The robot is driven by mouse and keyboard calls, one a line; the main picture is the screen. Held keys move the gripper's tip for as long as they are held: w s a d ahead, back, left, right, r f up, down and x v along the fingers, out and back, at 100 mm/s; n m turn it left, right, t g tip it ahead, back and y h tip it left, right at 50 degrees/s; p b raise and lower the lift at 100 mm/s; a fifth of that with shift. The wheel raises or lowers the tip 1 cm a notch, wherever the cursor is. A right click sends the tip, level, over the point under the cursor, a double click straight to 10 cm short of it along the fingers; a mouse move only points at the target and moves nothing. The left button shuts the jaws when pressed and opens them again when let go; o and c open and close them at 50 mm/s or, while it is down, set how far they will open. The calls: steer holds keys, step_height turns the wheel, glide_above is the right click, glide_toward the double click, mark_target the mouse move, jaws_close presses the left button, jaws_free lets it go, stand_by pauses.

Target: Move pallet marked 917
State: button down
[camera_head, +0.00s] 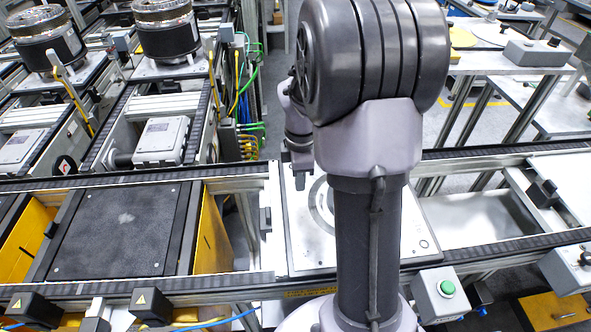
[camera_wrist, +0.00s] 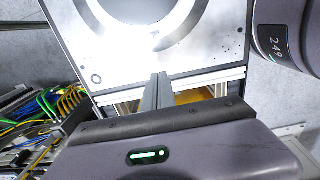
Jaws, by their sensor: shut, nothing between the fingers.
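A light metal pallet plate (camera_head: 412,240) with a round ring marking lies on the conveyor, partly hidden behind my arm. In the wrist view the plate (camera_wrist: 120,65) fills the upper middle, with part of its pale ring and small holes visible. I cannot read the number 917 on it. My gripper (camera_head: 299,182) is over the plate's left part in the head view. In the wrist view my gripper (camera_wrist: 160,78) has its fingers together and empty, with the tips overlapping the plate's near edge in the picture. I cannot tell whether they touch it.
A dark square plate (camera_head: 122,228) lies on the conveyor at left, between yellow side panels. A control box with a green button (camera_head: 442,294) stands at the front rail. Dark cylindrical units (camera_head: 167,30) stand at the back left. Cables (camera_wrist: 55,108) show at left in the wrist view.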

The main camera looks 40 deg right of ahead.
step_height(320, 180, down, 6)
steer(key=shift+f+b, duration=0.15)
steer(key=shift+b, duration=0.95)
steer(key=d, duration=0.1)
steer(key=s+d, duration=0.1)
steer(key=d, duration=0.1)
steer(key=shift+s+r, duration=0.25)
steer(key=shift+s, duration=0.15)
steer(key=shift+d, duration=0.2)
steer(key=shift+s+r, duration=0.1)
steer(key=shift+s+d, duration=0.15)
steer(key=shift+d, duration=0.15)
steer(key=s+d+p, duration=0.1)
steer(key=s+d, duration=0.1)
steer(key=d, duration=0.1)
steer(key=s+d+p, duration=0.2)
steer(key=d, duration=0.1)
steer(key=s+d+p, duration=0.1)
steer(key=d, duration=0.2)
steer(key=shift+s+d+r+p, duration=0.15)
steer(key=shift+s+d+p, duration=0.2)
steer(key=shift+s+p, duration=0.05)
steer(key=shift+s+d, duration=0.25)
steer(key=shift+f, duration=0.2)
